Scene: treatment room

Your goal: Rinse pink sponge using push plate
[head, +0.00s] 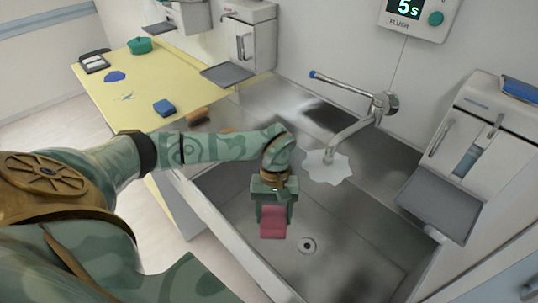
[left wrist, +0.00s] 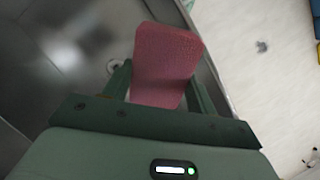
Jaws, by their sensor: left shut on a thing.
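The pink sponge (head: 273,222) is held between the fingers of my left gripper (head: 274,208), over the steel sink basin (head: 345,270) and left of the drain. In the left wrist view the sponge (left wrist: 167,62) sticks out past both fingers. The tap (head: 350,130) comes from the wall, its spout end to the upper right of the sponge and apart from it. A pale, ragged patch (head: 327,172) shows at the spout; I cannot tell whether it is running water. A wall panel (head: 418,18) reads "5s" and "FLUSH" beside a round green button (head: 436,18). I cannot make out a push plate for certain. My right gripper is out of view.
A yellow table (head: 160,80) at the left holds a blue sponge (head: 164,107), a blue cloth (head: 115,76) and a green pot (head: 140,45). A dispenser with a grey tray (head: 440,207) juts out at the right; another dispenser (head: 246,40) stands behind. The basin around the drain (head: 307,245) is clear.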

